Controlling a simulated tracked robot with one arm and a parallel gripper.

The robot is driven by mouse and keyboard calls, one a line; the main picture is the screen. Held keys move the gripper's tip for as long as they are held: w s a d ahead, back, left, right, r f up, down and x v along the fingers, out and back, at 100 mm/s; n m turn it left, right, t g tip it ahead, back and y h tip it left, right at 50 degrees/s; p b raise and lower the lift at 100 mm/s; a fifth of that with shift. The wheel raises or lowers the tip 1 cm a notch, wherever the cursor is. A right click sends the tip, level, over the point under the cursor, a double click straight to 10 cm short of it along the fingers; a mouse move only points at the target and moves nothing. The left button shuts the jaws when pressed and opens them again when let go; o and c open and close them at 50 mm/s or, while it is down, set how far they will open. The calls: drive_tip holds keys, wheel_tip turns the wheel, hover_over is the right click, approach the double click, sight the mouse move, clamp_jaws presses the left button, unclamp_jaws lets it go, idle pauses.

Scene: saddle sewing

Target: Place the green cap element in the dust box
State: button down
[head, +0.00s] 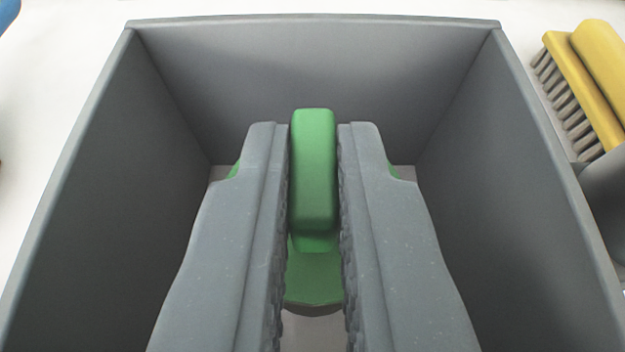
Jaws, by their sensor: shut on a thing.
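The green cap element (314,170) is between the two grey fingers of my gripper (314,185), in the middle of the head view. The fingers are shut on its upright handle part. Its wider round base shows below the handle and a little past the outer sides of both fingers. The grey dust box (312,22) surrounds the gripper and cap in the picture, with its back and side walls in view. The fingers and cap are over or inside the box opening. I cannot tell whether the cap touches the box floor, which is mostly hidden.
A yellow brush (582,85) with grey bristles lies outside the box at the right. A dark grey rounded thing (606,195) is below it at the right edge. A blue thing (8,14) shows at the top left corner. The white surface (60,70) left of the box is mostly clear.

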drive_tip(key=shift+f, duration=0.2)
drive_tip(key=c, duration=1.5)
unclamp_jaws()
drive_tip(key=shift+r, duration=0.6)
drive_tip(key=p+v, duration=0.1)
drive_tip(key=v, duration=1.1)
drive_tip(key=shift+r, duration=0.2)
